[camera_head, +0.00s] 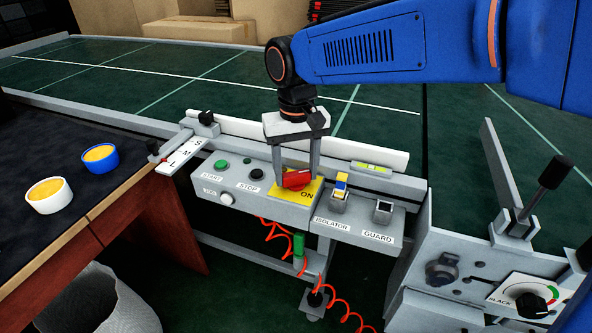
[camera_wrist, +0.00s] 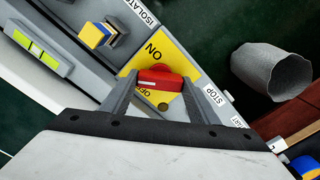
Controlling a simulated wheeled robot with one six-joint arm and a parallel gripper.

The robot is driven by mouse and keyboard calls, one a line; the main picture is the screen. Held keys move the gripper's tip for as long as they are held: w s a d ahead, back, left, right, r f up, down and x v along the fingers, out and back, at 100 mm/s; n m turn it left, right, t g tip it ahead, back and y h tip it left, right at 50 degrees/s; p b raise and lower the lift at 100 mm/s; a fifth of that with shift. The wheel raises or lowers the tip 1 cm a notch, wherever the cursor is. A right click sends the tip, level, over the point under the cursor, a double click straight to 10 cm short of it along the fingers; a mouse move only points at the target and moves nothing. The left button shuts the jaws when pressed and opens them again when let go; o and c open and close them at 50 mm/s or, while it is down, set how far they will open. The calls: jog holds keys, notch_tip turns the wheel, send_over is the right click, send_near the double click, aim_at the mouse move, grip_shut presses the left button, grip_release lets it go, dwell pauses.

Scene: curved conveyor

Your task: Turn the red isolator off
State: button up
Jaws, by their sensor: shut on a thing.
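The red isolator (camera_head: 296,180) is a red rotary knob on a yellow plate (camera_head: 312,187) on the grey control box. In the wrist view the red knob (camera_wrist: 160,79) lies between my two fingers, with "ON" and a partly hidden "OFF" printed on the yellow plate (camera_wrist: 180,58). My gripper (camera_head: 297,172) points down over the plate and is shut on the knob, one finger at each side. The knob's white mark (camera_wrist: 146,83) shows near its left end in the wrist view. Part of the plate is hidden behind the fingers.
The control box has a green START button (camera_head: 221,165), a black STOP button (camera_head: 255,173) and a white button (camera_head: 227,198). A blue and yellow block (camera_head: 341,184) stands right of the isolator, then a GUARD socket (camera_head: 383,209). A white rail (camera_head: 300,140) runs behind.

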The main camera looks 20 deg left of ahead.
aim_at(296, 173)
jog(key=n, duration=0.5)
jog(key=shift+n, duration=0.3)
jog(key=n, duration=0.4)
jog(key=shift+n, duration=0.4)
jog(key=o, duration=1)
jog(key=shift+o, duration=0.2)
notch_tip(296, 173, up, 17)
jog(key=shift+r, duration=0.2)
